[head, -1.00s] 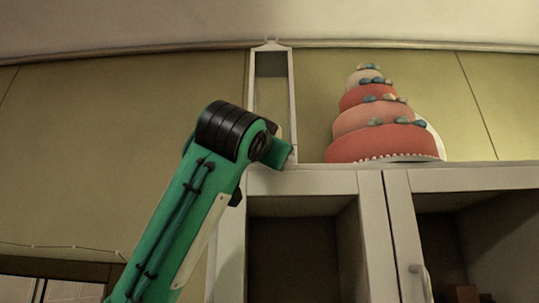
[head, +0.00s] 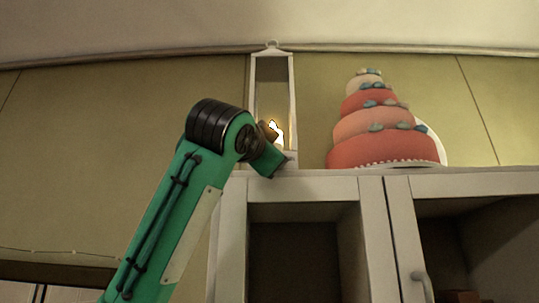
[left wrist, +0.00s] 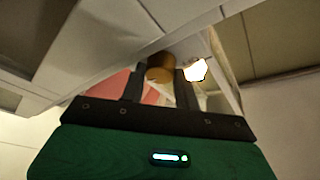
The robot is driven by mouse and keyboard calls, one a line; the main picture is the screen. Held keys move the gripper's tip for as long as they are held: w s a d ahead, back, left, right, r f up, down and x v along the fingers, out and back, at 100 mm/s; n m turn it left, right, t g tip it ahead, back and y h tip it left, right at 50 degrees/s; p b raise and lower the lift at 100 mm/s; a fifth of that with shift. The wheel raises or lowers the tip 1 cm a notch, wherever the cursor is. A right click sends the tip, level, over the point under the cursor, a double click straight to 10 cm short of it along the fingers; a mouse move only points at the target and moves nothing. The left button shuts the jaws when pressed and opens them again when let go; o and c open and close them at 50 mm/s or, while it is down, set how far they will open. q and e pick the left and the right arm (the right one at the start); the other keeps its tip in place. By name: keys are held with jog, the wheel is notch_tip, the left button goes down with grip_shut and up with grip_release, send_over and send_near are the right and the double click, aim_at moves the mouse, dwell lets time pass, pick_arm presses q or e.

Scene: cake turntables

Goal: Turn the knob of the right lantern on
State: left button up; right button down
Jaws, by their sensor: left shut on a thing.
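The white-framed lantern (head: 291,88) stands on top of the cabinet, with a bright flame-like light glowing low inside it. The light also shows in the left wrist view (left wrist: 196,71). My left gripper (head: 268,157) is at the lantern's base and hides part of it in the head view. In the left wrist view its two dark fingers (left wrist: 160,88) are on either side of a round orange-brown knob (left wrist: 160,68), shut on it. My right gripper is in neither view.
A tiered pink and red cake (head: 375,150) stands on the cabinet top to the right of the lantern. The pale cabinet (head: 232,215) below has open, dark compartments and a door handle (head: 422,285). The wall left of the lantern is clear.

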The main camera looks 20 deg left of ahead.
pick_arm(q)
jog(key=o, duration=0.9)
jog(key=shift+o, duration=0.3)
jog(key=shift+d+f, duration=0.1)
jog(key=shift+f, duration=0.1)
